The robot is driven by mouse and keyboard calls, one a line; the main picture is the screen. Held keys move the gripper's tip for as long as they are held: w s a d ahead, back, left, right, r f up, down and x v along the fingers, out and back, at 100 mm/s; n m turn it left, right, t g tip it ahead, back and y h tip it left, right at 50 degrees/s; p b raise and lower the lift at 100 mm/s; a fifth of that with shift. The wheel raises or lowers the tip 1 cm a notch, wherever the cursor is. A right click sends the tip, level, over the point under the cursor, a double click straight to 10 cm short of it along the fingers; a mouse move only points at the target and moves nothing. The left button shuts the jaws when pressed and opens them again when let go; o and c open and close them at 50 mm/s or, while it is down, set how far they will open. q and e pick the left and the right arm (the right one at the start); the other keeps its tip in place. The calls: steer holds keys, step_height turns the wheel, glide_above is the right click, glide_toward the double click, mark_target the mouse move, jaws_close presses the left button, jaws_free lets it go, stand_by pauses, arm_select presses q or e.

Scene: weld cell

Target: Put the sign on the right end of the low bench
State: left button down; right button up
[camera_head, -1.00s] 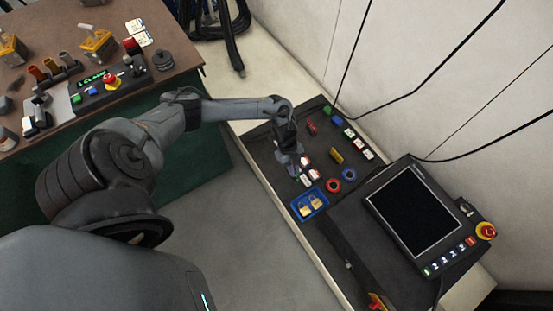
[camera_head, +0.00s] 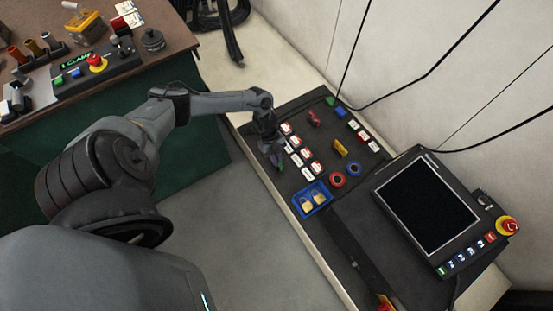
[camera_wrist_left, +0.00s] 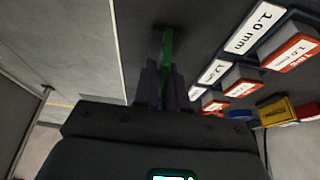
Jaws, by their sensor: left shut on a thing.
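My left gripper (camera_head: 273,150) is over the near left edge of the dark-topped low bench (camera_head: 262,124), beside the white and red labelled boxes. It is shut on a thin green piece (camera_head: 279,163), which also shows upright between the fingers in the left wrist view (camera_wrist_left: 166,55). Its face is hidden, so I cannot tell for sure that it is the sign. I cannot tell whether it touches the bench. My right gripper is not in view.
The bench bears several labelled boxes (camera_head: 305,153), a blue tray (camera_head: 311,198) with padlocks, a red ring (camera_head: 337,180), a blue ring (camera_head: 354,169), a yellow block (camera_head: 340,147) and a large screen panel (camera_head: 428,205). Black cables hang along the wall. A brown-topped table (camera_head: 160,18) is at left.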

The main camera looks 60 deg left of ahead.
arm_select(q)
steer(key=shift+f, duration=0.1)
steer(key=shift+f, duration=0.2)
steer(key=c, duration=1.2)
jaws_free()
steer(key=shift+r, duration=0.1)
